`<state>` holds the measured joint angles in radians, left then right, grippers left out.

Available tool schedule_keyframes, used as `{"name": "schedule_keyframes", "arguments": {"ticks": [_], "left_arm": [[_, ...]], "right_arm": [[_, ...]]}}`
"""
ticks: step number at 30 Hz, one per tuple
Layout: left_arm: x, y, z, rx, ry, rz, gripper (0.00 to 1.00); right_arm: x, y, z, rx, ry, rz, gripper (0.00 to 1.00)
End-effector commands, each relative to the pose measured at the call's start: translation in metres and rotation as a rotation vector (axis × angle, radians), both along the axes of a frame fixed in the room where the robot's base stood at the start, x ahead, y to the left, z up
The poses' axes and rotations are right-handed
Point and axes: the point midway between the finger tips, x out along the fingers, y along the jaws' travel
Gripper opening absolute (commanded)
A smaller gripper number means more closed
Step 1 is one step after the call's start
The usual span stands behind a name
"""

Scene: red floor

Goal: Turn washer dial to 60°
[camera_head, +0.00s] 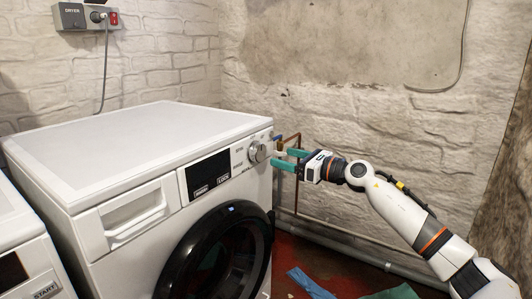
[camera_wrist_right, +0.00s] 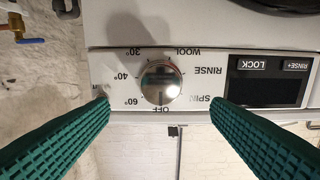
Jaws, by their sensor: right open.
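The washer dial (camera_head: 257,152) is a round silver knob at the right end of the white washer's (camera_head: 150,135) front panel. In the right wrist view the dial (camera_wrist_right: 161,82) appears upside down, ringed by OFF, 60°, 40°, 30°, WOOL, RINSE and SPIN. A faint mark on the knob seems to face OFF, but I cannot tell surely. My right gripper (camera_head: 281,159) has green fingers, open and empty, just in front of the dial and apart from it. In the wrist view its fingertips (camera_wrist_right: 159,103) lie either side of the knob. My left gripper is out of view.
The dark display (camera_head: 208,174) and detergent drawer (camera_head: 133,212) are left of the dial; the round black door (camera_head: 218,255) is below. Pipes run along the wall behind my right gripper. Blue-green cloths (camera_head: 310,283) lie on the red floor. Another white machine (camera_head: 25,255) stands at left.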

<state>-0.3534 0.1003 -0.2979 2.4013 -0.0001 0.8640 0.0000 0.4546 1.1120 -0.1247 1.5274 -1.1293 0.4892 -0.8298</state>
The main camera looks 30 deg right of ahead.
Motion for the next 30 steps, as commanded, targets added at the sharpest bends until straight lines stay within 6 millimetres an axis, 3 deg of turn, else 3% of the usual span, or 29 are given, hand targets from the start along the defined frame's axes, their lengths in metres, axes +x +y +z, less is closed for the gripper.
{"name": "schedule_keyframes", "arguments": {"ticks": [13, 26, 30], "left_arm": [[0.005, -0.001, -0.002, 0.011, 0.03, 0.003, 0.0], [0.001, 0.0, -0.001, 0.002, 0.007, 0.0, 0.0], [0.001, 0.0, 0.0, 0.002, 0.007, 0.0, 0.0]], "right_arm": [[0.058, 0.025, 0.001, 0.003, -0.001, 0.002, 0.72], [0.067, 0.029, 0.0, 0.0, 0.001, 0.001, 0.72], [0.067, 0.029, 0.0, 0.0, 0.001, 0.001, 0.53]]}}
